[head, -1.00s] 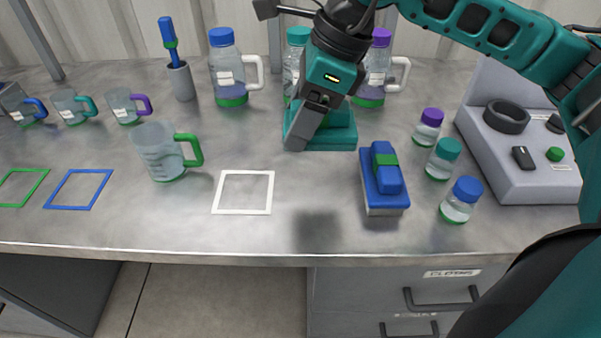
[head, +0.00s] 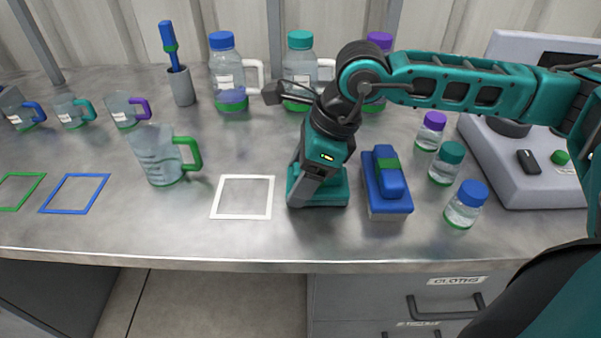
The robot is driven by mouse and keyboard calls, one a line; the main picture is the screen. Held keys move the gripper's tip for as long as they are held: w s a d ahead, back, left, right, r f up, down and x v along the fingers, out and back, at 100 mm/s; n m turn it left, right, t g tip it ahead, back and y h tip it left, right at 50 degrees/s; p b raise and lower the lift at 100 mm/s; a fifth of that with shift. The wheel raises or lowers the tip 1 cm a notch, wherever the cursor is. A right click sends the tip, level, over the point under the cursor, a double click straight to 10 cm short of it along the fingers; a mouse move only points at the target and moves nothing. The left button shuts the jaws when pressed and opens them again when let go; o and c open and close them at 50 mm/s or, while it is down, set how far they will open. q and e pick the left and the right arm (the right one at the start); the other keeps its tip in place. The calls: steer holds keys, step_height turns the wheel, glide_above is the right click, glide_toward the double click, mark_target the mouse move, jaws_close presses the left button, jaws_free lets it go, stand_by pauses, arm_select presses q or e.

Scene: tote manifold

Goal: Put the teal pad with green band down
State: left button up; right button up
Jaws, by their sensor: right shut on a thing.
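The teal pad (head: 332,190) is at the middle of the bench, between the white square outline (head: 243,197) and the blue pad with a green band (head: 388,187). It lies flat, at or very close to the bench top; I cannot tell whether it touches. My right gripper (head: 307,184) points down and is shut on the teal pad's top. The gripper covers the upper part of the pad, so its green band is hidden. My left gripper is not in view.
Small capped bottles (head: 446,164) and a grey control box (head: 535,185) stand at right. A beaker with green handle (head: 160,155) stands left of the empty white square. Large jugs (head: 229,75) and a brush holder (head: 181,86) line the back. The bench's front strip is clear.

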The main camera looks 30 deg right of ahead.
steer(key=shift+f, duration=0.2)
steer(key=o, duration=1.4)
steer(key=shift+r, duration=0.15)
steer(key=shift+d+r, duration=0.1)
steer(key=shift+r, duration=0.2)
steer(key=p+v, duration=0.1)
steer(key=v, duration=1)
steer(key=shift+r, duration=0.1)
steer(key=shift+s+r, duration=0.1)
steer(key=shift+r, duration=0.05)
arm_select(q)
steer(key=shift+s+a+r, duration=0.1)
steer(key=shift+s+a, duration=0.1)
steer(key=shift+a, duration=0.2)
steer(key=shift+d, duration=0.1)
